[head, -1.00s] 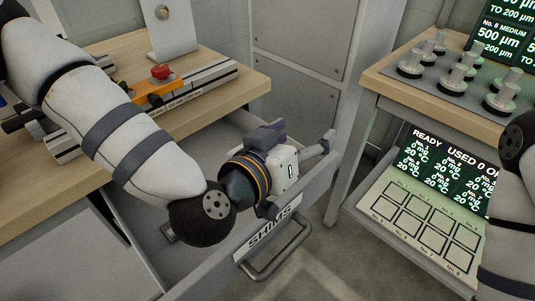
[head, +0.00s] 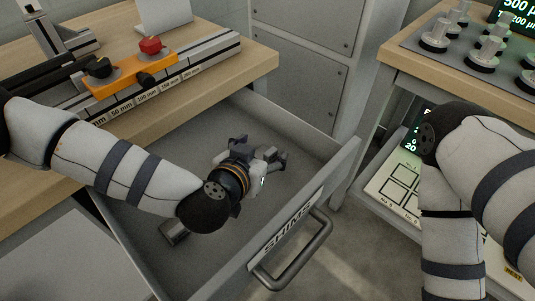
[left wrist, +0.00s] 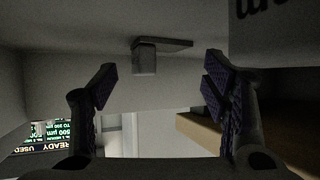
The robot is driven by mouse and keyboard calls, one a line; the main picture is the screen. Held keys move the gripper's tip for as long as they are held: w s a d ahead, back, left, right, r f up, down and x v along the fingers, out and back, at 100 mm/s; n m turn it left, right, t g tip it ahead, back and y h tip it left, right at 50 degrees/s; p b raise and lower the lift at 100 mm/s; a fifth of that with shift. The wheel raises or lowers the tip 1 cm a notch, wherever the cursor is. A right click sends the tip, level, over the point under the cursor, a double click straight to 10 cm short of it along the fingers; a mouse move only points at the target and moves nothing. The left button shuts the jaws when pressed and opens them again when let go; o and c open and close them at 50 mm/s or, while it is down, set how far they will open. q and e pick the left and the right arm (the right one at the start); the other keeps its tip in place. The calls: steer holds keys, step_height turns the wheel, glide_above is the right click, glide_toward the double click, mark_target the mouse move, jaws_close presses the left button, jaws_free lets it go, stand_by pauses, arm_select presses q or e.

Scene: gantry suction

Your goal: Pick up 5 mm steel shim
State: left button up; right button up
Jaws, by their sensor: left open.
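The grey drawer marked SHIMS (head: 338,182) stands open under the wooden bench. A small grey metal piece (head: 173,232) lies on its floor, partly hidden by my left arm; I cannot read its thickness. My left gripper (head: 282,160) is inside the drawer, open, to the right of that piece. In the left wrist view a grey block with a flat plate (left wrist: 145,60) shows beyond and between my open fingers (left wrist: 160,84), apart from them. I cannot tell whether it is the same piece. My right gripper is out of view.
The drawer front and handle (head: 292,262) bound the space at right. Above, the bench (head: 262,62) carries a rail with an orange carriage (head: 130,75). At right is another bench (head: 400,62) with weights. A grey surface lettered "mm" (left wrist: 275,40) is close in the wrist view.

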arm_select(q)
steer(key=shift+w+d+f, duration=0.2)
steer(key=shift+w+f, duration=0.05)
steer(key=shift+w, duration=0.2)
steer(key=shift+s, duration=0.1)
jaws_close()
